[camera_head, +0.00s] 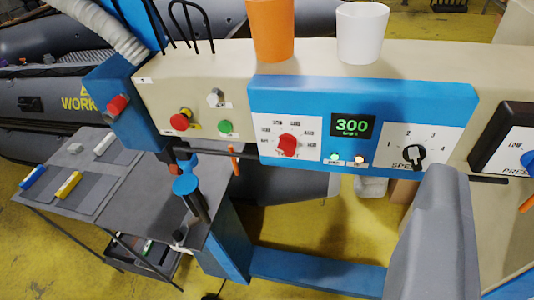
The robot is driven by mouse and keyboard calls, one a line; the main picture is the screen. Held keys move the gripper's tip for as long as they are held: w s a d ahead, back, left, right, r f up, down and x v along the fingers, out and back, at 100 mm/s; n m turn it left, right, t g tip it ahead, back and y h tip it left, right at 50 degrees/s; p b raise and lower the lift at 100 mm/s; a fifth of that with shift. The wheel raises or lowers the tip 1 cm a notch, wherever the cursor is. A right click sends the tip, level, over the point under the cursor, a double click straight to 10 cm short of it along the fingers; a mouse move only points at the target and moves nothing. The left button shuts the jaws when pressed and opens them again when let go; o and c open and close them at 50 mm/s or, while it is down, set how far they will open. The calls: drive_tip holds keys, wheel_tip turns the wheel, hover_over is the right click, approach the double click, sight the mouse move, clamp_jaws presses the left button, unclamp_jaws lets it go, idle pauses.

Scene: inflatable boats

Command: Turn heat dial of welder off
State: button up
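The welder's blue control panel (354,92) faces me in the upper middle. Its left white plate carries a red dial (287,145) with a ring of small printed marks; this looks like the heat dial, and its exact setting is too small to read. A green display (352,127) beside it reads 300.
A black speed dial (414,153) is right of the display, close to the grey shape. Left are a red button (180,121) and a green button (225,127). An orange cup (270,30) and a white cup (361,32) stand on top. A grey table (120,185) is at left.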

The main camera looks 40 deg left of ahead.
drive_tip(key=shift+d, duration=0.1)
drive_tip(key=o, duration=0.4)
drive_tip(key=shift+c, duration=0.2)
drive_tip(key=shift+o, duration=0.7)
drive_tip(key=shift+w+a+f, duration=0.2)
drive_tip(key=shift+a+f, duration=0.05)
drive_tip(key=shift+f, duration=0.05)
drive_tip(key=m+t+y, duration=0.2)
drive_tip(key=m+y, duration=0.1)
drive_tip(key=y, duration=0.2)
approach(284, 152)
drive_tip(key=x, duration=0.9)
drive_tip(key=shift+w, duration=0.1)
drive_tip(key=shift+c, duration=0.3)
